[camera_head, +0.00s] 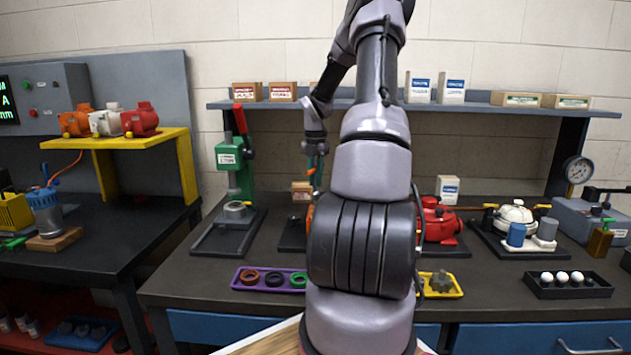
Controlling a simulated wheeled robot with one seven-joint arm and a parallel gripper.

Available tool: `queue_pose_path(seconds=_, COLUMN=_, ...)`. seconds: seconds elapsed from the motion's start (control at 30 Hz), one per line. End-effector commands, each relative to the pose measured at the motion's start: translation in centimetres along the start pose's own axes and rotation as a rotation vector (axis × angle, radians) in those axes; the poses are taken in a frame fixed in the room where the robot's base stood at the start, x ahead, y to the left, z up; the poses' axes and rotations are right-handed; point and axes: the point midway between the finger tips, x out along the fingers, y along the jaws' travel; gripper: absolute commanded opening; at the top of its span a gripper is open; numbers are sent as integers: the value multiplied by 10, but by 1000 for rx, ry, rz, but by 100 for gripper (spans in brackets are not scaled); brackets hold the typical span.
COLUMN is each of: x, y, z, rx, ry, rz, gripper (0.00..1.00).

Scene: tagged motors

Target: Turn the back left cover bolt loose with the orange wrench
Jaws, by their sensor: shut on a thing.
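My gripper (316,148) points down over the left middle of the bench, left of my own arm. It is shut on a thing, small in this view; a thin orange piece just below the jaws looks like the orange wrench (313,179). Below it, a sliver of an orange motor (310,216) shows on a black base plate (291,238). My arm covers most of this motor. The cover bolts, including the back left one, cannot be made out, nor whether the wrench touches one.
A green press (233,165) stands left of the gripper. A red motor (438,222) and a white motor (514,214) stand to the right. A purple tray (240,283) of rings, a yellow tray (456,292) and a black tray (565,291) lie in front. A shelf (470,106) with boxes runs behind.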

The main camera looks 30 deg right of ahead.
Motion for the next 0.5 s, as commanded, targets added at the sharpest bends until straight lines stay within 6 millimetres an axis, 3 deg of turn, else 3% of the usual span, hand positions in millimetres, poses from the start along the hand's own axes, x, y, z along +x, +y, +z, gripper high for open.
queue_pose_path(seconds=0.5, x=-44, y=0, z=0, rx=0, ry=-3, rz=1, gripper=0)
